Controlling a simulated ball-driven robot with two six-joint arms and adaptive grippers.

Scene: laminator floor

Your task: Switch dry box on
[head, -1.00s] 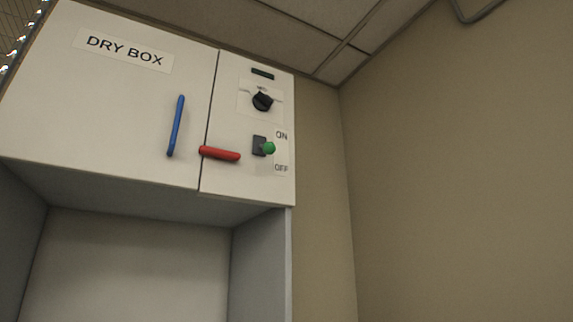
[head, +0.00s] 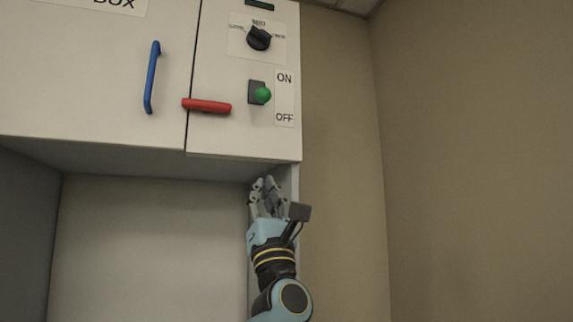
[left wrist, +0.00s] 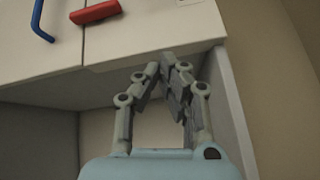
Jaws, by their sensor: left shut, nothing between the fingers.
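The dry box (head: 85,85) is a white cabinet with a control panel at its right. On the panel is a green-knobbed switch (head: 262,95) on a dark plate, beside a label (head: 285,98) reading ON at the top and OFF at the bottom. The green knob sits about midway along the label; I cannot tell its position surely. My left gripper (head: 264,182) is shut and empty, just below the panel's lower edge and below the switch. In the left wrist view my left gripper (left wrist: 168,62) points up at the cabinet's underside. My right gripper is not in view.
A red handle (head: 207,106) sticks out left of the switch, and a blue handle (head: 152,77) is on the door. A black rotary dial (head: 259,38) is above the switch. An open recess lies below the cabinet. A beige wall (head: 470,160) stands at the right.

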